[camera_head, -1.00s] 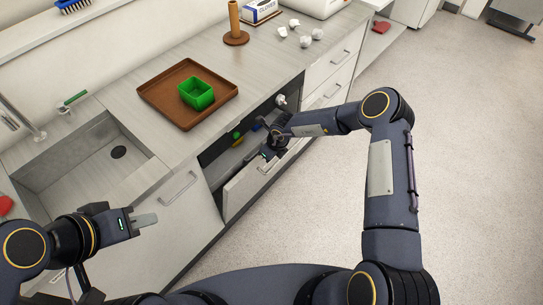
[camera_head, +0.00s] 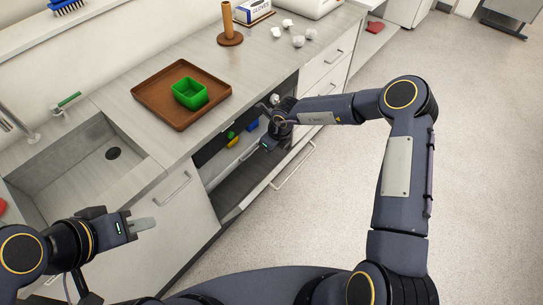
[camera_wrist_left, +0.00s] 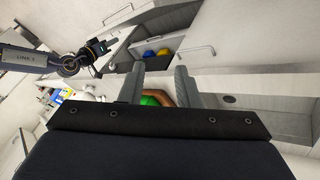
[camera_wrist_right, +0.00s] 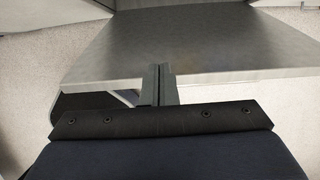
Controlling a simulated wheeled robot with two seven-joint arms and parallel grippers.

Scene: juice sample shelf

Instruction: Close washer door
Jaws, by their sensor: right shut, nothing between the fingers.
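The washer door (camera_head: 238,190) under the counter hangs open. Its dark inner face shows and its handle (camera_head: 293,166) is at the outer edge. In the right wrist view a broad grey panel (camera_wrist_right: 190,45), which looks like the door, lies just beyond the fingers. My right gripper (camera_head: 264,149) is shut and empty, by the washer opening above the door; I cannot tell if it touches. Its fingers (camera_wrist_right: 159,85) are together in its wrist view. My left gripper (camera_head: 143,224) is open and empty in front of the sink cabinet; its fingers (camera_wrist_left: 163,87) are apart.
A yellow item (camera_head: 233,142) and a blue one sit inside the washer. On the counter are a brown tray (camera_head: 148,96) with a green box (camera_head: 190,97), a wooden post (camera_head: 228,30) and white crumpled pieces (camera_head: 298,41). Floor at the right is clear.

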